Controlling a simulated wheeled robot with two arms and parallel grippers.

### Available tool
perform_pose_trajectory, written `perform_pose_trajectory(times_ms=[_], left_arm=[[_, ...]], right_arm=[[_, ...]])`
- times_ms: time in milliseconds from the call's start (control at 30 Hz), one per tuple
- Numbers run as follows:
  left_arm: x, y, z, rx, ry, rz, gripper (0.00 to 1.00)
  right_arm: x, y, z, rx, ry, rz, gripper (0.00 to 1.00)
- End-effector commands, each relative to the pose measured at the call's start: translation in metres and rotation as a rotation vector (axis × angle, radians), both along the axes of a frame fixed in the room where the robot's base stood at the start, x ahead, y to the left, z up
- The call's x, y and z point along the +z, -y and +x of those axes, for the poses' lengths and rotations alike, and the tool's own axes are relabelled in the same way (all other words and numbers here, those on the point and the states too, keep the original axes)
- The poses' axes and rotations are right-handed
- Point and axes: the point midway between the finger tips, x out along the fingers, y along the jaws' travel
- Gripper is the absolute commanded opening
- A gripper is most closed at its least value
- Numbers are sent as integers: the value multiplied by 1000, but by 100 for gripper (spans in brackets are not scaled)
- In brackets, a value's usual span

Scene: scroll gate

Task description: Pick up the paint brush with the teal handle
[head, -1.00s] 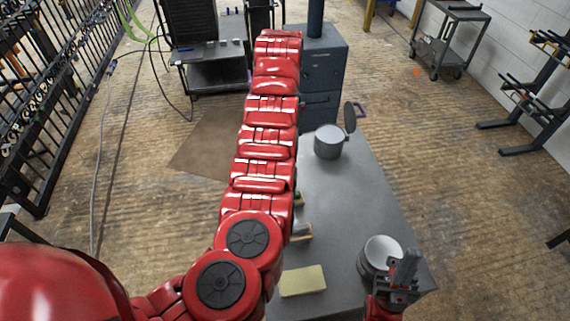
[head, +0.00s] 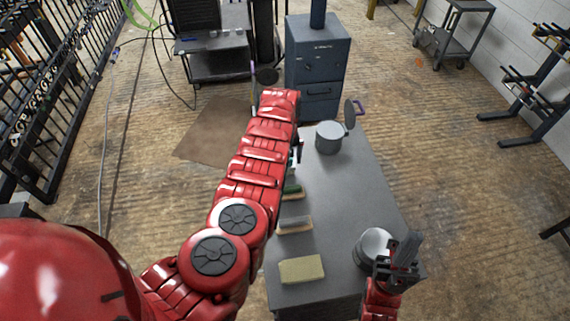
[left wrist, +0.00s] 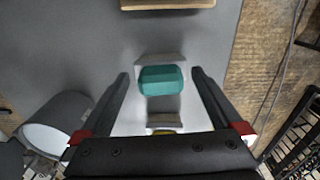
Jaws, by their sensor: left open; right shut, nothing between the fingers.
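The paint brush's teal handle (left wrist: 161,80) shows in the left wrist view, above the grey table, with pale grey parts around it. My left gripper (left wrist: 160,72) is open, with one finger on each side of the teal handle in the picture. I cannot tell if the fingers reach down to it, and neither touches it visibly. In the head view my left arm hides the left gripper and most of the brush. My right gripper (head: 402,258) is shut and empty, by a grey pot at the table's near right.
A blue-grey cabinet (head: 318,70) stands behind. The table's middle is clear.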

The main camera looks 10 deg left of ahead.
Motion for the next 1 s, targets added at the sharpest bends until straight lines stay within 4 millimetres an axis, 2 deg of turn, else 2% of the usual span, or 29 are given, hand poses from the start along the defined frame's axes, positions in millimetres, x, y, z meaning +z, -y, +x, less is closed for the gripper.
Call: perform_pose_trajectory(times_ms=[33, 100, 200, 533, 900, 1000], left_arm=[[-5, -2, -2, 1, -5, -1, 100], [-18, -2, -2, 2, -6, -2, 100], [-25, -2, -1, 2, -4, 0, 100], [-28, 0, -1, 0, -2, 0, 98], [-28, 0, -1, 0, -2, 0, 32], [-28, 0, -1, 0, -2, 0, 29]], right_arm=[[3, 0, 0, 0, 0, 0, 0], [-4, 0, 0, 0, 0, 0, 0], [-7, 0, 0, 0, 0, 0, 0], [-7, 0, 0, 0, 0, 0, 0], [-7, 0, 0, 0, 0, 0, 0], [-7, 0, 0, 0, 0, 0, 0]])
